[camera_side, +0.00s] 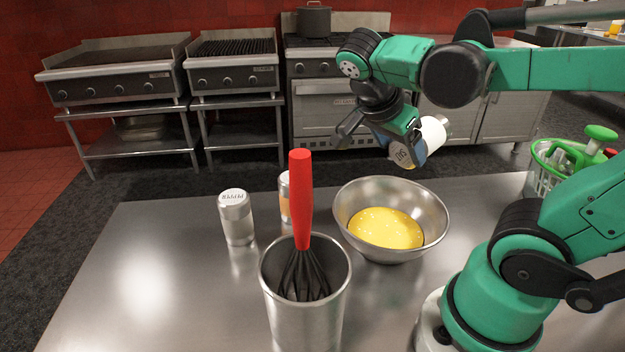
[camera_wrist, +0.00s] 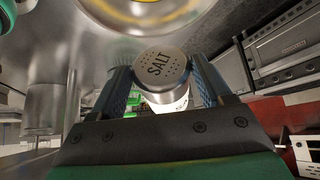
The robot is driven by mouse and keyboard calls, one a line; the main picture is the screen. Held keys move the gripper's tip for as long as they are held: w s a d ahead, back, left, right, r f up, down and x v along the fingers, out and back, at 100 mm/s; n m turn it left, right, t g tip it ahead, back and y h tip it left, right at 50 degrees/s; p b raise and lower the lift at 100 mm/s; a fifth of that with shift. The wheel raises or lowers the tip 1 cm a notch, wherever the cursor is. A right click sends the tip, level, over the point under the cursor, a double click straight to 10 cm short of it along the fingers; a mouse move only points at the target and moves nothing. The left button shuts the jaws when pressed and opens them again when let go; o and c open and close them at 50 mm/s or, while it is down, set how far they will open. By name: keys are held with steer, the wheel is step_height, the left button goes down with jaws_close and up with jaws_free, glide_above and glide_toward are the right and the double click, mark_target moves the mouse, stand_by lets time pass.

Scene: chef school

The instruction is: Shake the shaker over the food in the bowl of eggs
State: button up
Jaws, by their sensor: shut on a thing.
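My gripper (camera_side: 397,140) is shut on a salt shaker (camera_side: 432,134), which is tilted on its side above the bowl. In the wrist view the shaker's perforated lid marked SALT (camera_wrist: 161,67) sits between the two fingers of my gripper (camera_wrist: 163,88). The metal bowl (camera_side: 432,205) stands on the steel table and holds yellow egg (camera_side: 385,228) with pale specks on it. The bowl's rim and the egg also show at the top of the wrist view. The shaker is apart from the bowl.
A metal container (camera_side: 306,325) with a red-handled whisk (camera_side: 301,200) stands at the front. Another shaker (camera_side: 237,217) stands at left, and one with an orange band (camera_side: 285,197) is partly hidden behind the whisk. The table's left part is clear.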

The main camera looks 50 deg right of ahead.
steer(key=shift+r, duration=0.1)
stand_by(1.1)
stand_by(1.0)
steer(key=shift+f, duration=1.55)
steer(key=shift+r, duration=1.55)
steer(key=shift+f, duration=0.1)
